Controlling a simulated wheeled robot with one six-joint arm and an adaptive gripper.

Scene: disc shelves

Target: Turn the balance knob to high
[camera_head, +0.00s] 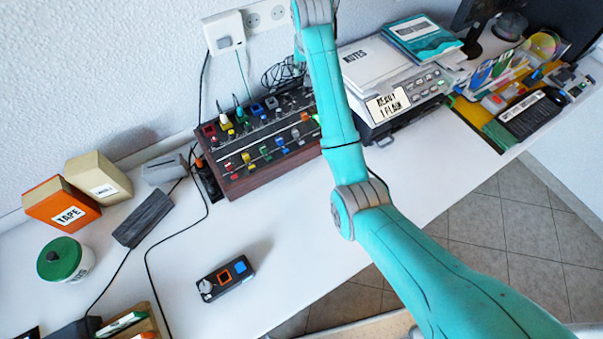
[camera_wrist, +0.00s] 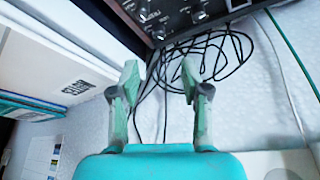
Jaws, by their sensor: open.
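A dark mixer panel (camera_head: 262,132) with wooden sides stands at the wall, covered in small coloured knobs and plugs. A small black box (camera_head: 238,271) with a grey round knob (camera_head: 205,287), an orange-framed square and a blue square lies on the front of the desk. Labels are too small to read, so I cannot tell which knob is the balance knob. My gripper (camera_wrist: 160,80) is open and empty in the wrist view, above a tangle of black cable (camera_wrist: 210,55). The panel's edge with some knobs shows at the top there. In the head view my gripper is out of sight.
A printer (camera_head: 408,95) with papers stands right of the panel. A wall adapter (camera_head: 224,32) and cables are behind. Orange tape box (camera_head: 62,203), beige box (camera_head: 98,178) and green-lidded jar (camera_head: 64,259) stand left. The desk in front of the panel is mostly clear.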

